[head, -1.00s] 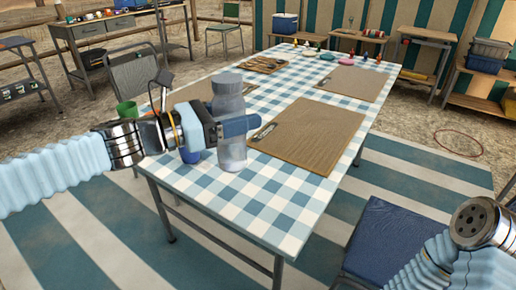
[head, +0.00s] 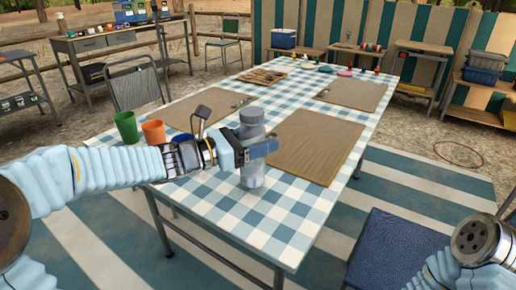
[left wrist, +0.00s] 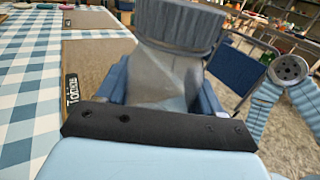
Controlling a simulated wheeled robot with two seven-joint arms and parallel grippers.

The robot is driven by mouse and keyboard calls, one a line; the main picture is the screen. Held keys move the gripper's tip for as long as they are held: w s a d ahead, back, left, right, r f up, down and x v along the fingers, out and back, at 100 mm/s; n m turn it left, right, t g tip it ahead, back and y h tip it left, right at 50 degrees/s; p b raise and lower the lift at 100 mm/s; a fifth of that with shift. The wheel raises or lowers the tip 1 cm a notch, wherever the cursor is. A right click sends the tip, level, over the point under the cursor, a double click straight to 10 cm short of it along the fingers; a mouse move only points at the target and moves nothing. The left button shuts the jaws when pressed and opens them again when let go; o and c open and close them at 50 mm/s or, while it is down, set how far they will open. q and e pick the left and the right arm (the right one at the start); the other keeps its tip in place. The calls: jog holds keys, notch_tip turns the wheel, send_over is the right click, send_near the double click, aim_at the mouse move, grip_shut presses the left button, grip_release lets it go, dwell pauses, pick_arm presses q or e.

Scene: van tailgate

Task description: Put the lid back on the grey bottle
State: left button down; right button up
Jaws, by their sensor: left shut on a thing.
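The grey bottle (head: 252,170) is upright over the near part of the checked table (head: 288,244). My left gripper (head: 250,152) is shut around its body from the left side. I cannot tell whether its base touches the table. A grey ribbed lid (head: 252,116) sits on top of the bottle.
A green cup (head: 125,126) and an orange cup (head: 153,132) stand left of my left gripper. Brown mats (head: 318,140) lie on the table, one right behind the bottle. A blue chair (head: 395,250) stands at the right. The table's front right corner is clear.

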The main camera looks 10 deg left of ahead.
pick_arm(q)
jog(key=shift+f, duration=1)
jog(key=shift+f, duration=0.1)
jog(key=shift+c, duration=0.8)
grip_release()
jog(key=v, duration=1.2)
jog(key=shift+s+a, duration=0.1)
